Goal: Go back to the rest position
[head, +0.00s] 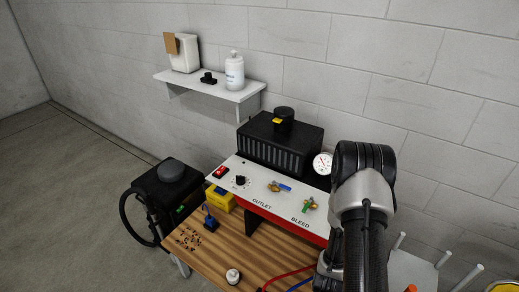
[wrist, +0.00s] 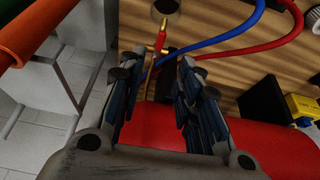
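My gripper (wrist: 158,68) shows in the wrist view with its two dark fingers apart and nothing between them. A brass fitting with a red part (wrist: 161,40) lies beyond the fingertips, near the wooden table top (wrist: 225,75); I cannot tell the exact gap. In the head view my arm stands at the right, in front of the control panel (head: 250,192), and hides my gripper.
A blue hose (wrist: 225,37) and a red hose (wrist: 262,42) run close past the fingers. A red cylinder (wrist: 265,145) lies below them. Orange and green pipes (wrist: 40,30) are at the left. Floor is clear at far left.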

